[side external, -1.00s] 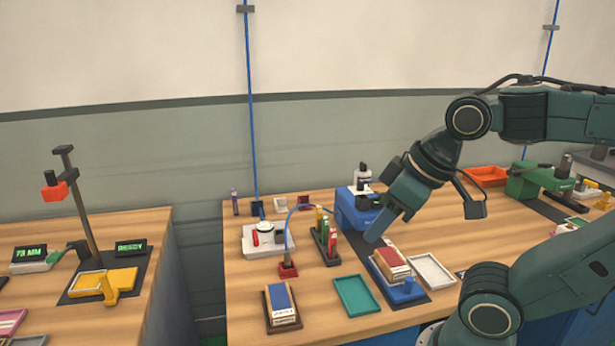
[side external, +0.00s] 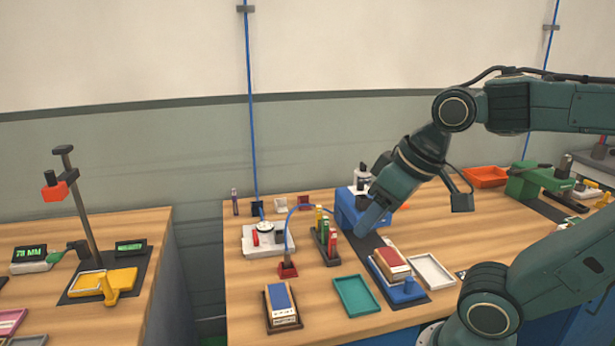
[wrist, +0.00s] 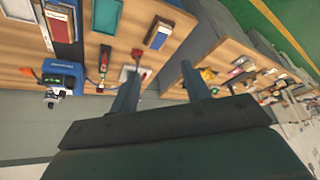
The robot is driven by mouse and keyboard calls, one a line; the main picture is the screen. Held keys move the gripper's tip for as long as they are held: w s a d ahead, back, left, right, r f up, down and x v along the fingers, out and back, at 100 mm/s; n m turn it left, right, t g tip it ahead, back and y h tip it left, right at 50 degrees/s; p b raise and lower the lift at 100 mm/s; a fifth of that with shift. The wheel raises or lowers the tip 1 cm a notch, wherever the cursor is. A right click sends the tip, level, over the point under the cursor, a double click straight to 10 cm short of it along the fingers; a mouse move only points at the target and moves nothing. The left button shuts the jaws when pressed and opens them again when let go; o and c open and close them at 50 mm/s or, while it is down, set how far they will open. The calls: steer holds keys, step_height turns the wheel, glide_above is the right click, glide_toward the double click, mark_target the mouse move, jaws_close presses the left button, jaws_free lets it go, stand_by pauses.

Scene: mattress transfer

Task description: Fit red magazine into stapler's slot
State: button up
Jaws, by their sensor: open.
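The blue stapler (side external: 346,212) stands at the back of the table, partly hidden behind my gripper; I cannot make out its slot. It also shows at the left of the wrist view (wrist: 62,67). The red magazine (side external: 332,243) stands upright at the front of a dark rack (side external: 330,260), with green and yellow ones behind it. My gripper (side external: 366,228) is above the table, right of the rack and in front of the stapler. In the wrist view its two fingers (wrist: 157,90) are wide apart with nothing between them.
A blue stand holding a red-covered block (side external: 392,264) is in front of my gripper, with a white tray (side external: 432,270) on its right. A teal tray (side external: 356,295) and a blue-topped block (side external: 280,300) lie nearer. A white device (side external: 262,240) is left of the rack.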

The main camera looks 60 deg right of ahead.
steer(key=w+d+m+g, duration=0.1)
steer(key=w+d+m, duration=0.3)
steer(key=w+m, duration=0.25)
steer(key=m+g+y, duration=0.1)
steer(key=m+y, duration=0.1)
steer(key=m, duration=1.1)
glide_above(333, 236)
steer(key=s+a, duration=0.2)
steer(key=a, duration=0.2)
step_height(333, 236, down, 7)
steer(key=d+f+m+y, duration=0.1)
steer(key=d+f+m, duration=0.5)
steer(key=d, duration=0.3)
steer(key=shift+s+x, duration=0.25)
steer(key=shift+x, duration=1.85)
steer(key=shift+s+x, duration=0.2)
steer(key=shift+x, duration=1.9)
steer(key=shift+f, duration=0.25)
steer(key=shift+a+x, duration=0.1)
steer(key=shift+x, duration=1.15)
steer(key=shift+a+x, duration=0.15)
steer(key=shift+x, duration=1.1)
steer(key=shift+s, duration=0.2)
